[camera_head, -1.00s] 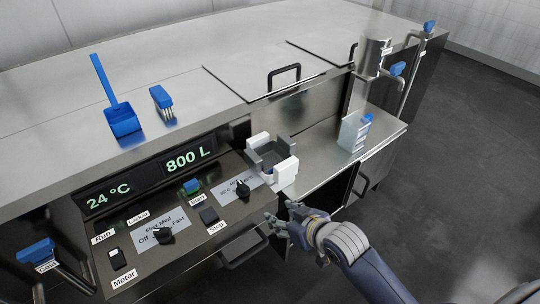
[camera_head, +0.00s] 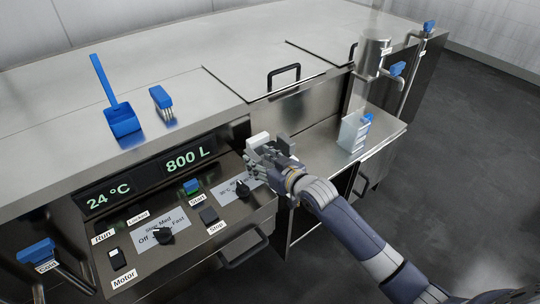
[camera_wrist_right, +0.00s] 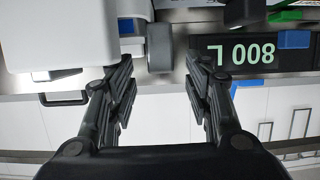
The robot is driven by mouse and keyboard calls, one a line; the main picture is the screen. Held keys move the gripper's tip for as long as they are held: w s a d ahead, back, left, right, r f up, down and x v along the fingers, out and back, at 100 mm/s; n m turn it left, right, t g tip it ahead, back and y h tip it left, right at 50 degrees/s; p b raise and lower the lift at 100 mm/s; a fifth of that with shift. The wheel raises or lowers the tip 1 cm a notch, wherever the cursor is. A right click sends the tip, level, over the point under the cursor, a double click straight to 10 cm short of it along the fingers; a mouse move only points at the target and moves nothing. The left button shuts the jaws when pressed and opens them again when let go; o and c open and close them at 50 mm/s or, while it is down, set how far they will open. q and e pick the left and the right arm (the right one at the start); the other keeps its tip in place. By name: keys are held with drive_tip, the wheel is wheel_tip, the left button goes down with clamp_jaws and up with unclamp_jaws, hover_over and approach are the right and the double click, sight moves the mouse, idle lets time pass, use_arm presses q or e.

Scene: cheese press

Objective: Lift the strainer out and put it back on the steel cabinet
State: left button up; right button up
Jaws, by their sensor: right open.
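A white blocky holder (camera_head: 258,138) with a grey open-topped square piece (camera_head: 284,143), which looks like the strainer, sits at the left end of the low steel counter. My right gripper (camera_head: 257,160) is at its near side and hides most of it. In the right wrist view, the gripper's fingers (camera_wrist_right: 162,70) are open. A grey upright wall (camera_wrist_right: 159,46) shows between and beyond the fingertips; contact cannot be told. A large white wall (camera_wrist_right: 60,35) fills the upper left. My left gripper is not in view.
A clear container with blue parts (camera_head: 354,132) stands on the low counter (camera_head: 320,150). A control panel (camera_head: 190,225) with knobs is left of my arm. Taps and pipes (camera_head: 398,70) stand at the right.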

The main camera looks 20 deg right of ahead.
sight(255, 156)
drive_tip(key=x, duration=0.4)
drive_tip(key=shift+w+a+f, duration=0.1)
clamp_jaws()
